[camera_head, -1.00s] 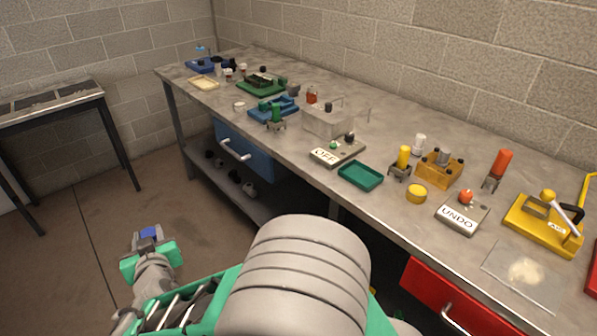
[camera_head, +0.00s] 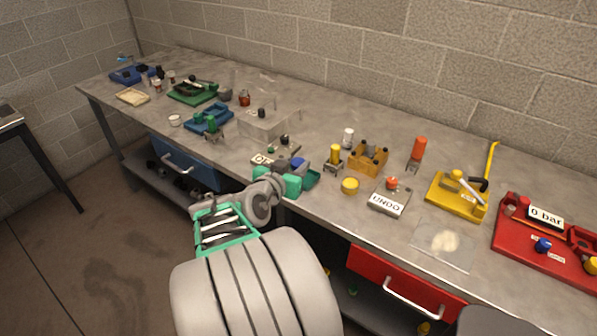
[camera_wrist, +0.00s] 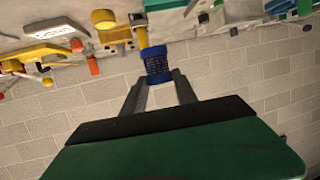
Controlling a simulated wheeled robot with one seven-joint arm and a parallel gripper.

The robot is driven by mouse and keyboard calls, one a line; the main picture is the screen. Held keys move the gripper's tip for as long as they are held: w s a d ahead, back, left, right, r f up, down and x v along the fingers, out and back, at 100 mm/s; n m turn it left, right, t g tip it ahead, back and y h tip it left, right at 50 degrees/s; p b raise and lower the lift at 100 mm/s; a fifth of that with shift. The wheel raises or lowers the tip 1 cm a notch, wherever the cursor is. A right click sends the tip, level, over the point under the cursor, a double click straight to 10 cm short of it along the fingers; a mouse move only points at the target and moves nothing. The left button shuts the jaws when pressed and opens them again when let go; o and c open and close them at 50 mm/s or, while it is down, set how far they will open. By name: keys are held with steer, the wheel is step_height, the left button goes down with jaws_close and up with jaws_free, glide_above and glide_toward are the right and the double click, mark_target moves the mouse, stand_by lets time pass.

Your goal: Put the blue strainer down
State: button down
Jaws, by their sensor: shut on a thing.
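The blue strainer (camera_wrist: 158,65) is a small dark-blue mesh cylinder between the fingertips of my gripper (camera_wrist: 157,82) in the wrist view. My gripper is shut on it. In the head view my gripper (camera_head: 295,176) is over the front part of the workbench, with a bit of the blue strainer (camera_head: 297,162) showing at its far side. I cannot tell the exact height of the strainer above the bench.
The green tray (camera_head: 314,181) and the OFF box (camera_head: 262,160) are partly hidden by my gripper. Bare grey bench (camera_head: 300,120) lies behind.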

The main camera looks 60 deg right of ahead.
steer(key=w+d+f, duration=0.1)
steer(key=d+f, duration=0.2)
steer(key=d, duration=0.1)
steer(key=w+d+f+p, duration=0.1)
steer(key=w+d+f, duration=0.1)
steer(key=d+f, duration=0.1)
steer(key=w+d+f+p, duration=0.1)
steer(key=w+d+f, duration=0.1)
steer(key=d, duration=0.3)
steer(key=shift+w+d+f, duration=0.15)
steer(key=shift+w+f, duration=0.1)
steer(key=shift+f, duration=0.5)
steer(key=f+p, duration=0.1)
steer(key=f, duration=0.2)
steer(key=shift+w+d+f+p, duration=0.1)
steer(key=shift+d+f+p, duration=0.1)
steer(key=shift+p, duration=0.2)
steer(key=shift+f+b, duration=0.25)
steer(key=shift+b, duration=0.1)
steer(key=c, duration=1)
jaws_free()
steer(key=shift+o, duration=0.2)
steer(key=shift+r, duration=0.1)
